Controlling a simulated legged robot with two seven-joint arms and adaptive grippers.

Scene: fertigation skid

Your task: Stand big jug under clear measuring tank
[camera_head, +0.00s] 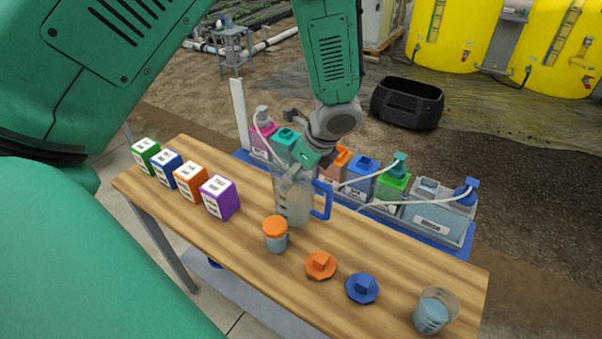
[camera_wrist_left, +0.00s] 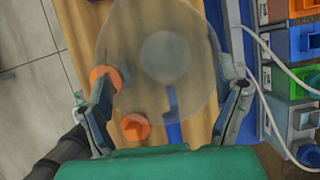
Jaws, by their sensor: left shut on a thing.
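The big jug (camera_head: 294,205) is clear and grey-tinted with a blue handle, and stands upright at the wooden table's back edge. I cannot tell whether its base touches the table. My left gripper (camera_head: 298,172) comes down from above and is shut on the jug near its rim. In the left wrist view, the jug (camera_wrist_left: 160,58) appears from above as a wide translucent round between the fingers of the left gripper (camera_wrist_left: 168,92). I cannot pick out a clear measuring tank for certain. My right gripper is not in view.
On the table (camera_head: 180,215) are several coloured boxes (camera_head: 219,197), an orange-lidded cup (camera_head: 275,235), an orange lid (camera_head: 320,265), a blue lid (camera_head: 362,288) and a clear cup (camera_head: 434,312). Behind it stands a row of coloured containers (camera_head: 390,187) with white hoses. A black crate (camera_head: 406,103) lies beyond.

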